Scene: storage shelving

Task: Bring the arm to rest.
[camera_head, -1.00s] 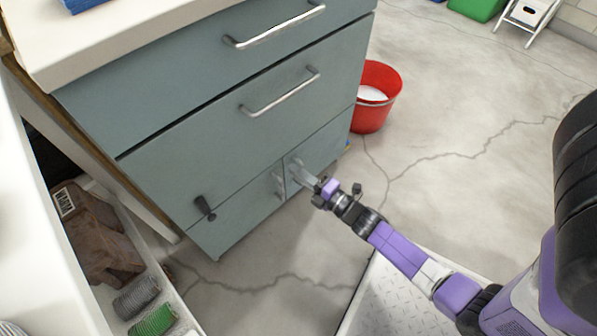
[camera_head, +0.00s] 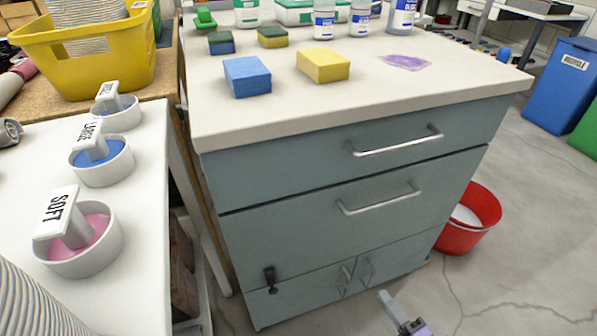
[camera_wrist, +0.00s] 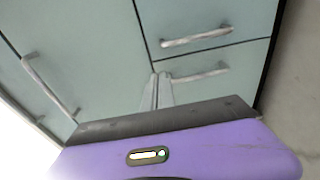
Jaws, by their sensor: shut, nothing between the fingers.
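My gripper (camera_head: 385,297) shows at the bottom of the head view, low in front of the cabinet. In the wrist view its two fingers (camera_wrist: 156,92) are together, with nothing between them. The grey-blue cabinet (camera_head: 330,240) has two wide drawers and small doors below, all closed. The cabinet front also fills most of the wrist view (camera_wrist: 100,60). The fingertips overlap the cabinet front in the pictures; I cannot tell how far apart they are. Most of my arm is out of the head view.
A red bucket (camera_head: 475,237) stands on the floor right of the cabinet. Sponges, such as a yellow one (camera_head: 323,66), and bottles stand on the cabinet's white top. A white table (camera_head: 140,230) with round white containers is at the left. The floor at the right front (camera_head: 530,290) is clear.

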